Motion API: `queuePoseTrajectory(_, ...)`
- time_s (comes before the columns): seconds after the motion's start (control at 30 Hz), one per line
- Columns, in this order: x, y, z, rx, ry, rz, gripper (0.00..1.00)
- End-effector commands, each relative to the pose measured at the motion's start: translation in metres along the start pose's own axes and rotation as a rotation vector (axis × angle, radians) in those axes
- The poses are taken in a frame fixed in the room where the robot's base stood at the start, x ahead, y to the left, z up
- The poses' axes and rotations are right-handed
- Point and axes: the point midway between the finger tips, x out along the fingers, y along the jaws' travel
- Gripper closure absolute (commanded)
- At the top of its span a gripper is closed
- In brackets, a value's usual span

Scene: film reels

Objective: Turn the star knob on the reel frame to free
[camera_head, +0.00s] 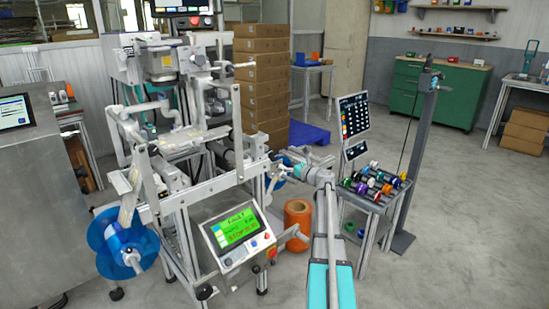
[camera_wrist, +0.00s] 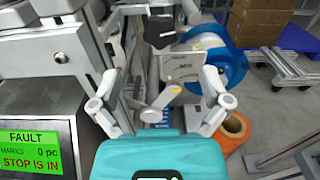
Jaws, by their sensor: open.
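My gripper (camera_wrist: 163,112) is open, its two pale fingers spread wide with nothing between their tips. In the head view, my gripper (camera_head: 285,165) reaches to the right side of the reel frame (camera_head: 205,197). Beyond the fingers in the wrist view is a grey plate (camera_wrist: 183,72) with small print I cannot read. A pale lever-like part (camera_wrist: 158,108) with a yellow mark shows between the fingers. A dark part (camera_wrist: 158,32) stands above the plate; I cannot tell whether it is the star knob. A blue reel (camera_wrist: 232,66) is behind the plate.
A control panel (camera_head: 237,228) on the frame shows a green FAULT screen and sits left of my arm. An orange roll (camera_head: 297,218) stands below the gripper. A small table (camera_head: 377,208) with coloured spools is to the right. Open floor (camera_head: 470,230) lies farther right.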

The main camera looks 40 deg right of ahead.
Motion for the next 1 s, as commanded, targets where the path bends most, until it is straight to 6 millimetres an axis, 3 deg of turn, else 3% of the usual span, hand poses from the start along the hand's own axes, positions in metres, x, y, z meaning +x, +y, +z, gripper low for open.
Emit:
queuePoseTrajectory(0.2,0.037,-0.001,0.0,0.0,0.0,0.002,0.03)
queuePoseTrajectory(0.5,0.074,-0.001,0.0,0.0,0.0,0.0,0.03)
queuePoseTrajectory(1.0,0.086,0.0,0.0,0.0,0.0,-0.001,0.03)
